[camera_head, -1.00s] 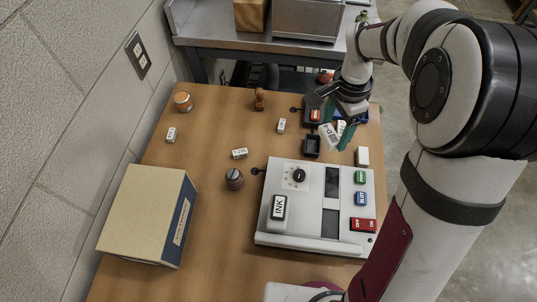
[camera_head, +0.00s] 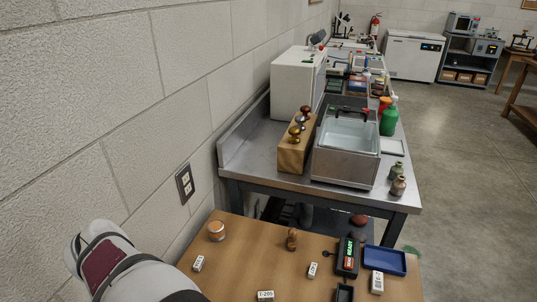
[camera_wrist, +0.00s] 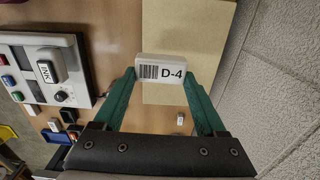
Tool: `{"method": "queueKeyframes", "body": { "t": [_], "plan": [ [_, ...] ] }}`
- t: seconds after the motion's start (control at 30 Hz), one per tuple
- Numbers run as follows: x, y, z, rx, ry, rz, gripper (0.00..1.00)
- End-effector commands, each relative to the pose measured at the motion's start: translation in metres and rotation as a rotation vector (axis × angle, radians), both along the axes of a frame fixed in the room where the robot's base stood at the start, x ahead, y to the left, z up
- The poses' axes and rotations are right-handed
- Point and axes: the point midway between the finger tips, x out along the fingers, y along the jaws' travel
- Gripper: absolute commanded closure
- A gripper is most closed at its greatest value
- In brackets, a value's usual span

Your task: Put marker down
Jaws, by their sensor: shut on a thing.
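In the wrist view my gripper (camera_wrist: 160,76) has its two green fingers shut on a white marker (camera_wrist: 172,73) with a barcode and the label D-4. The marker is held in front of a tan cardboard box (camera_wrist: 190,20); whether it touches the box I cannot tell. The head view does not show my gripper or the held marker. Other small white labelled markers stand on the wooden table, such as one at left (camera_head: 198,263), one in the middle (camera_head: 312,270) and one at right (camera_head: 377,283).
A grey INK device (camera_wrist: 20,68) is at left in the wrist view. In the head view, a READY device (camera_head: 347,257) and blue tray (camera_head: 385,261) sit at the table's right. A wooden stamp (camera_head: 292,239) and round jar (camera_head: 216,230) stand further back. A wall (camera_head: 80,120) bounds the left.

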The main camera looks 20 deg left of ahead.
Motion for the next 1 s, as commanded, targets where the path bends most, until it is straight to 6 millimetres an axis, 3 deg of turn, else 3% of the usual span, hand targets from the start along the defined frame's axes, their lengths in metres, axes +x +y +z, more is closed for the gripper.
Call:
{"method": "queueKeyframes", "body": {
  "t": [0.13,0.37,0.73,0.77,0.87,1.0],
  "plan": [
    [-0.015,0.018,-0.015,-0.001,0.001,-0.001,0.8],
    [-0.016,0.02,-0.053,-0.002,0.002,-0.003,0.8],
    [-0.016,0.02,-0.059,0.0,0.001,-0.004,0.8],
    [-0.016,0.02,-0.059,0.0,0.0,-0.004,0.21],
    [-0.016,0.02,-0.059,0.0,0.0,-0.003,0.03],
    [-0.016,0.02,-0.059,0.0,0.0,-0.003,0.0]
  ]
}}
